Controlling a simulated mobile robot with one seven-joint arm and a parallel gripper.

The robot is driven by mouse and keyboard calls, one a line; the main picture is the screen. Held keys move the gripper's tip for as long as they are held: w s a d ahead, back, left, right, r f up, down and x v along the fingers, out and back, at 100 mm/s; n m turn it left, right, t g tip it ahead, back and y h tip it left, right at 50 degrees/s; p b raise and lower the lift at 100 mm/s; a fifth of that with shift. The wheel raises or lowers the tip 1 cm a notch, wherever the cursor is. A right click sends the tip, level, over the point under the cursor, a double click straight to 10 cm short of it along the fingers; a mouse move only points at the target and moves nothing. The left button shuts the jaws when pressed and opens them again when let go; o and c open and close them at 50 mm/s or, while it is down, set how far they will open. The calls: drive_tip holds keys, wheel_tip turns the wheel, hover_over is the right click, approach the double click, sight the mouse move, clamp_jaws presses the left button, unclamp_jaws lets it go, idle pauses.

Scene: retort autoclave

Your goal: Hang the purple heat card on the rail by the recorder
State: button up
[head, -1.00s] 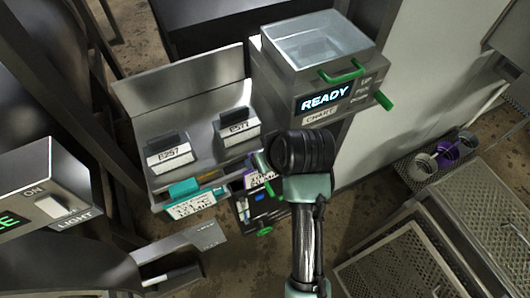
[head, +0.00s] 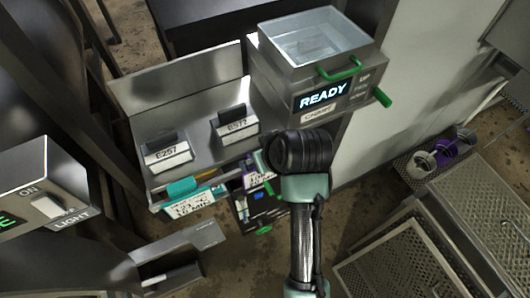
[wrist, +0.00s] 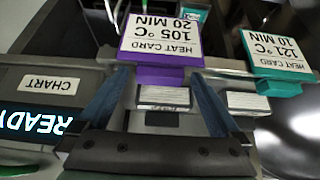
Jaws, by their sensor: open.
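The purple heat card (wrist: 160,47), printed "105°C 20 MIN", shows upside down in the wrist view, with its purple edge toward me. In the head view only part of it (head: 250,180) shows beside my wrist. My gripper (wrist: 159,80) is open, its two blue fingers apart on either side of the card's purple edge, with no visible grip on it. In the head view my wrist hides the fingers. The recorder (head: 314,101) has a lit "READY" display and a "CHART" label.
A teal heat card (wrist: 280,62), printed "121°C 10 MIN", is to the right of the purple one. Labelled blocks E257 (head: 168,153) and B577 (head: 236,128) stand on the metal shelf (head: 190,84). Perforated trays (head: 400,260) lie at lower right.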

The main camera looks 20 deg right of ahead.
drive_tip(key=p+v, duration=0.1)
drive_tip(key=v, duration=1.2)
drive_tip(key=shift+p, duration=0.35)
drive_tip(key=w+a+r+t+h+b, duration=0.1)
drive_tip(key=w+a+r+t+b, duration=0.25)
drive_tip(key=w+r+t, duration=0.35)
drive_tip(key=w+a+r+t+h+b, duration=0.1)
drive_tip(key=w+a+r+t+b, duration=0.3)
drive_tip(key=r, duration=0.6)
drive_tip(key=s+a+r+t+y+b, duration=0.1)
drive_tip(key=s+a+r+t+b, duration=0.2)
drive_tip(key=r, duration=0.5)
drive_tip(key=s+a+r+t+b, duration=0.3)
drive_tip(key=s+a+r+t, duration=0.1)
drive_tip(key=s+r+t, duration=0.2)
drive_tip(key=shift+s+r+t+y, duration=0.15)
drive_tip(key=shift+r+t+y, duration=0.3)
drive_tip(key=shift+r, duration=0.5)
